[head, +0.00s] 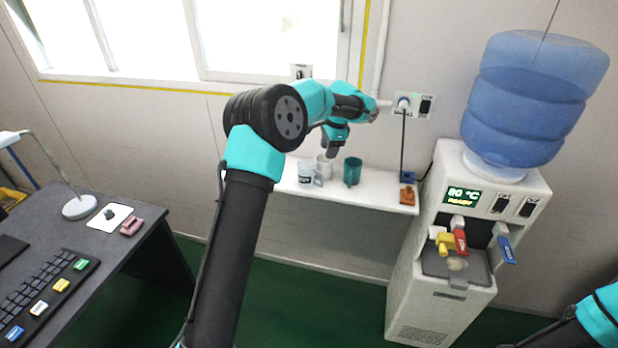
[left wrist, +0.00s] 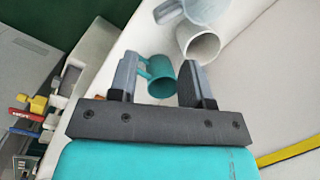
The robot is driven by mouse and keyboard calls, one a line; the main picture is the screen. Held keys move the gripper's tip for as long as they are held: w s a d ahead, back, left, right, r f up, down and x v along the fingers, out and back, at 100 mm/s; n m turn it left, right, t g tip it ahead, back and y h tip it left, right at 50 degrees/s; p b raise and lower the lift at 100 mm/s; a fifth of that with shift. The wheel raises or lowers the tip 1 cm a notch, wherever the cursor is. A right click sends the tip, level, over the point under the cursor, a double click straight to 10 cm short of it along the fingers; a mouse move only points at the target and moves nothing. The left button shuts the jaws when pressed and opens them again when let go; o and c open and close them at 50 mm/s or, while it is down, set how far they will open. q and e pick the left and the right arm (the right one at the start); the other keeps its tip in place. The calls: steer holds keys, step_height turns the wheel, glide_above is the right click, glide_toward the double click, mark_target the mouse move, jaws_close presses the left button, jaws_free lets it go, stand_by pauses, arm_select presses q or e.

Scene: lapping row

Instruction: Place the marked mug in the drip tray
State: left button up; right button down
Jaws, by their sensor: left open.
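A teal mug (head: 352,171) stands on the white shelf; in the left wrist view the teal mug (left wrist: 160,78) shows between the fingers, beyond them. A pale grey-blue mug (head: 306,172) with a small dark marking stands to its left, and a whitish mug (head: 324,166) is close by, partly overlapped. A white mug (head: 301,71) with a dark mark sits on the window sill. I cannot tell which is the marked one. The drip tray (head: 455,283) is under the dispenser's taps. My left gripper (head: 330,152) is open and empty above the shelf mugs. My right gripper is out of view.
The water dispenser (head: 440,310) stands right of the shelf (head: 285,186), with red, yellow and blue tap parts. An orange-brown object (head: 407,195) is on the shelf's right end. A desk with a keyboard (head: 45,290) and a lamp (head: 79,207) is at left.

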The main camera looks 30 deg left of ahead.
arm_select(q)
steer(key=d+m, duration=0.1)
steer(key=m, duration=0.1)
steer(key=d+r+m+y, duration=0.1)
steer(key=d+m, duration=0.1)
steer(key=m, duration=0.1)
steer(key=d+m+y, duration=0.1)
steer(key=m, duration=0.2)
steer(key=shift+w+d+r, duration=0.1)
steer(key=shift+d+r, duration=0.1)
glide_above(321, 185)
steer(key=d, duration=0.2)
steer(key=f, duration=1.1)
steer(key=shift+w+a+f, duration=0.15)
steer(key=shift+w, duration=0.2)
steer(key=shift+x, duration=2.65)
steer(key=shift+a, duration=0.15)
jaws_close()
